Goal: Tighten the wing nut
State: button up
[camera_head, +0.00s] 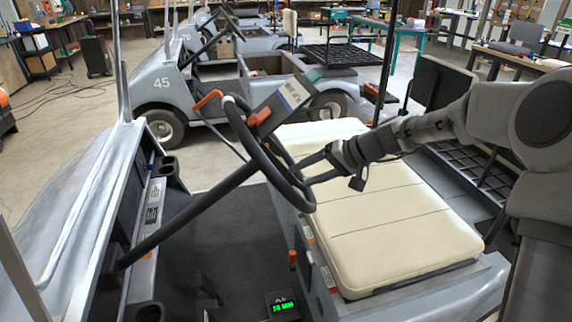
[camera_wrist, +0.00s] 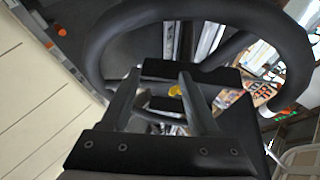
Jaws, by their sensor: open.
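My gripper (camera_head: 304,170) is open, with its two fingers pointing left at the steering wheel (camera_head: 238,122) of the near cart, above the seat. In the wrist view, the fingers of my gripper (camera_wrist: 160,78) are spread apart, and the wheel rim (camera_wrist: 112,38) curves beyond them. A small yellow part (camera_wrist: 175,91) shows between the fingers, near a black bar. I cannot tell whether it is the wing nut, or whether the fingers touch anything. No wing nut is clearly visible in the head view.
The cream seat (camera_head: 390,220) lies below my arm. A green-lit display (camera_head: 283,306) is on the cart floor. Another cart (camera_head: 200,85) stands behind, with open workshop floor around it.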

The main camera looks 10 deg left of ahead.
jog(key=w+f+n+g+y+b, duration=0.1)
jog(key=w+n+y, duration=0.1)
jog(key=shift+f+n, duration=0.3)
jog(key=shift+f, duration=0.1)
jog(key=w+d+r+n+y+b, duration=0.1)
jog(key=w+d+n+y+b, duration=0.35)
jog(key=d+n+y, duration=0.35)
jog(key=a, duration=0.5)
jog(key=a+h, duration=0.1)
jog(key=a, duration=0.5)
jog(key=a+h, duration=0.1)
jog(key=a, duration=0.4)
jog(key=shift+w+a+r+m+g+b, duration=0.15)
jog(key=shift+w+a+m+g+b, duration=0.15)
jog(key=shift+w+a+m+g, duration=0.1)
